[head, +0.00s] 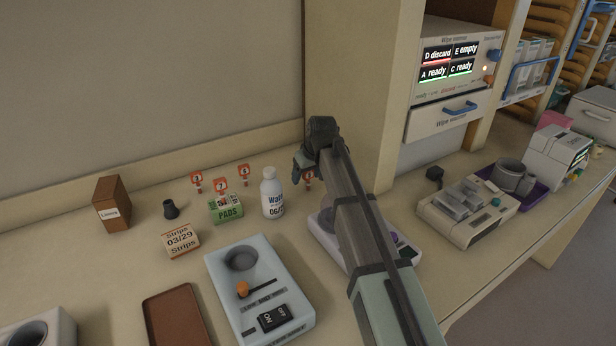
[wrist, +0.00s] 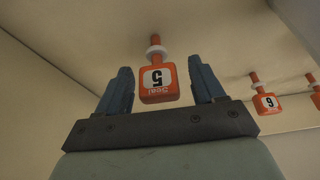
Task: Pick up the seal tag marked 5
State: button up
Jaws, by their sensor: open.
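The orange seal tag marked 5 (wrist: 158,82) is in the wrist view, upside down in the picture, with a white collar at its stem. It sits between the two fingers of my gripper (wrist: 162,76), with gaps on both sides. My gripper is open and is not closed on it. In the head view my gripper (head: 303,166) is over the back of the counter, right of the white bottle. A seal tag (head: 308,176) shows there, partly hidden by my arm; its number cannot be read.
Another seal tag (wrist: 266,102) is right of the gripper in the wrist view. In the head view, several orange tags stand near the green pads box (head: 226,213). The white bottle (head: 272,198) stands close left of my gripper. A wall pillar (head: 365,75) rises behind it.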

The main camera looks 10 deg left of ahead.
jog(key=shift+c, duration=0.2)
jog(key=c, duration=1)
jog(key=shift+r, duration=0.15)
